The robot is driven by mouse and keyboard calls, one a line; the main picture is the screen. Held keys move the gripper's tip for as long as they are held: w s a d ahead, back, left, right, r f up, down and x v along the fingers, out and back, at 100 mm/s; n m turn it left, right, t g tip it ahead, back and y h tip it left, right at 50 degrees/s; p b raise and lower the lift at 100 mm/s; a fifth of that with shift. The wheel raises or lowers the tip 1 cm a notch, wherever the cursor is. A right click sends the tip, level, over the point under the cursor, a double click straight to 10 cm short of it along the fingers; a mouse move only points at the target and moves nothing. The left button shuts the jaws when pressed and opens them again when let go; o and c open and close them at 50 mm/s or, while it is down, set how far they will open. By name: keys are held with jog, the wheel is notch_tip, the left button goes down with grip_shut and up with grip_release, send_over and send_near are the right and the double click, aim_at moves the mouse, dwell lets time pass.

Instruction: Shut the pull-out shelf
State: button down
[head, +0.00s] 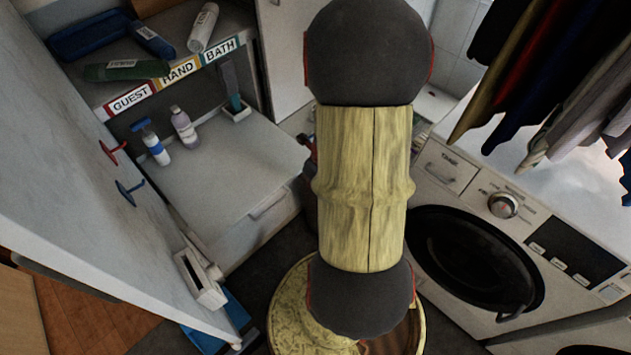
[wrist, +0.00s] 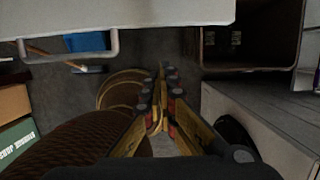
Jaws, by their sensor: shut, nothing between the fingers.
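The pull-out shelf (head: 245,150) is a pale grey board in the cabinet at the left of the head view, below the labelled upper shelf. It stands out from the cabinet, with a handle (head: 268,207) on its front. Two bottles stand on it, one with a blue top (head: 152,145) and one pale purple (head: 184,127). In the wrist view a pale slab (wrist: 120,12) with a grey handle (wrist: 68,48) crosses the top; it looks like the shelf. My gripper (wrist: 164,75) is shut and empty, below the slab's edge in the picture. My arm mostly hides the gripper in the head view.
The open cabinet door (head: 70,160) with small hooks stands at the left. A washing machine (head: 440,200) is at the right, with clothes (head: 560,70) hanging above. A blue item (head: 225,315) lies on the dark floor near the door.

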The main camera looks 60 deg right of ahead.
jog(key=w, duration=0.2)
jog(key=w+d, duration=0.1)
jog(key=shift+w+r, duration=0.2)
jog(key=shift+w, duration=0.2)
jog(key=shift+w, duration=0.1)
